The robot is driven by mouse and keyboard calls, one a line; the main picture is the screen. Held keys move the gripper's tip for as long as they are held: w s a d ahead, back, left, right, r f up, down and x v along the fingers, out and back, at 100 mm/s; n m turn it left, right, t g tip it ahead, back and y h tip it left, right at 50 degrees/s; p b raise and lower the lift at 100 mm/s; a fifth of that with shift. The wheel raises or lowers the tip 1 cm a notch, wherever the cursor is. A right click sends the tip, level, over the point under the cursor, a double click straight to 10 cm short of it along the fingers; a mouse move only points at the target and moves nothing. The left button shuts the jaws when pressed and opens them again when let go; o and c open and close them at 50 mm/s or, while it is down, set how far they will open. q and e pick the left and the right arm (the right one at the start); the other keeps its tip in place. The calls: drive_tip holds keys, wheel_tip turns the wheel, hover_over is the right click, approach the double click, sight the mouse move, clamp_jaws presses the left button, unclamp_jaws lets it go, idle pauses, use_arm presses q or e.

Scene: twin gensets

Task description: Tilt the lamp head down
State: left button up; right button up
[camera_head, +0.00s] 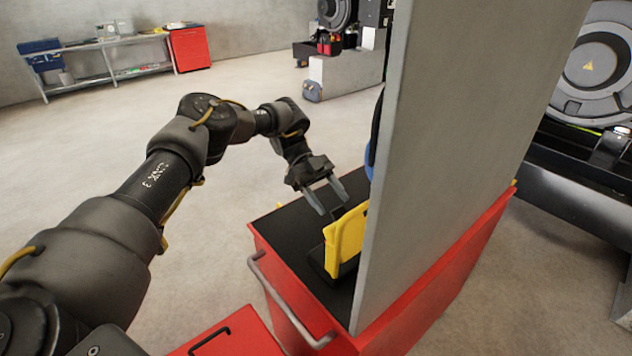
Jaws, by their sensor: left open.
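A yellow lamp head (345,238) stands upright on the black top of a red cart (300,238). Its right side is hidden behind a tall grey panel. My left gripper (328,201) is open, with its two fingers pointing down just above the top edge of the lamp head. I cannot tell whether a finger touches it. My right gripper is not in view.
The grey panel (455,140) rises from the cart close to the right of my left gripper. A cart handle (285,300) sticks out in front. A workbench (105,60) and a red cabinet (189,48) stand far back left. Machinery (597,70) stands at the right. The left floor is clear.

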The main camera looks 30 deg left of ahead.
use_arm(q)
drive_tip(key=b+v, duration=0.2)
drive_tip(key=v, duration=0.6)
drive_tip(key=shift+a+r, duration=0.2)
drive_tip(key=shift+a, duration=0.15)
drive_tip(key=shift+w, duration=0.1)
